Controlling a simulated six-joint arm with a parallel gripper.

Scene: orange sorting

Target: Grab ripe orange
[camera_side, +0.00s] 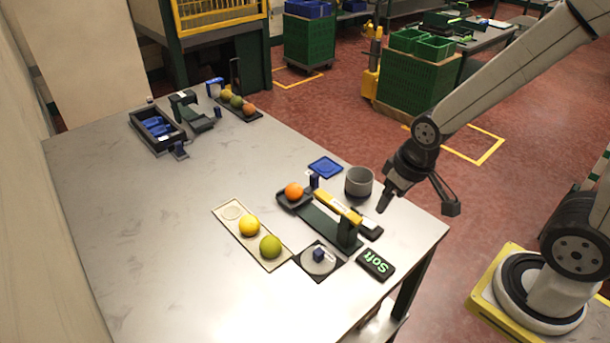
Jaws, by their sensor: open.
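An orange fruit (294,192) with full orange colour sits on a small dark tray (306,205) near the middle of the table. A yellow fruit (249,225) and a green fruit (270,246) rest on a pale board (226,206) to its lower left; the board's far round spot is empty. My gripper (416,207) is open and empty, pointing down near the table's right edge, to the right of the orange and apart from it. No part of the orange is hidden by my gripper.
A grey cup (358,181) stands between the orange and my gripper. Several fruits (236,101) lie farther back.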

